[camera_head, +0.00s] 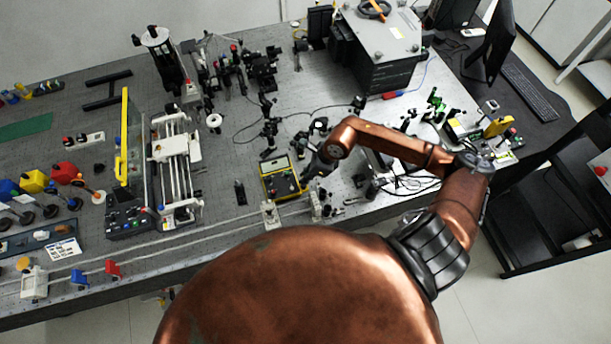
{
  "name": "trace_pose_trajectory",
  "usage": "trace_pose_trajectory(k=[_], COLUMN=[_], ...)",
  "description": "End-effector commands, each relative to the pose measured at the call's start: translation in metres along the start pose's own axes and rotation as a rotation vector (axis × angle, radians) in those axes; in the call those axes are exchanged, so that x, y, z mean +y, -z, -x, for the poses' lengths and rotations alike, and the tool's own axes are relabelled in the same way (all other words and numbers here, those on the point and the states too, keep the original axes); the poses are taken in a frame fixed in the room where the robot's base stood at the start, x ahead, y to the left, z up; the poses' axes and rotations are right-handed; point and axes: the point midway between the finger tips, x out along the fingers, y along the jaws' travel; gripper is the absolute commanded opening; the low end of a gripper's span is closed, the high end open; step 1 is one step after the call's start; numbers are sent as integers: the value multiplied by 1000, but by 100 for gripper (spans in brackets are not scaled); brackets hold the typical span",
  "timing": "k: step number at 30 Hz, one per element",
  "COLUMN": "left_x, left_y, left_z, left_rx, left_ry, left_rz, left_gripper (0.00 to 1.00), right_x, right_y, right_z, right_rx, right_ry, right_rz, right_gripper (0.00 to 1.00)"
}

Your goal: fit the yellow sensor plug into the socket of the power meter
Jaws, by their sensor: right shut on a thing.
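The power meter (283,183) is a small yellow-framed box with a dark face, lying on the bench near its front edge, left of my right gripper. My right gripper (309,171) is low over the bench, close beside the meter's right side. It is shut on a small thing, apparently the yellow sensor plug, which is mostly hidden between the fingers. I cannot make out the meter's socket, or whether the plug touches it. My left gripper is not in view.
Optic posts (269,130) stand just behind the meter, with thin cables on the bench around them. White rail carriers (269,213) stand in front of it. A white slide stage (175,150) is to the left. A large dark box (385,65) stands at the back.

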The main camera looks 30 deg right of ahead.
Motion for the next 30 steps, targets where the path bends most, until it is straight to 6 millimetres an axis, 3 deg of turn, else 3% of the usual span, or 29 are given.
trace_pose_trajectory(k=[30], left_x=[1], left_y=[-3], left_z=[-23], left_rx=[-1], left_ry=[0], left_rz=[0], left_gripper=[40], right_x=[0], right_y=[10], right_z=[-24], right_rx=[0], right_ry=[0], right_rz=[0], right_gripper=[0])
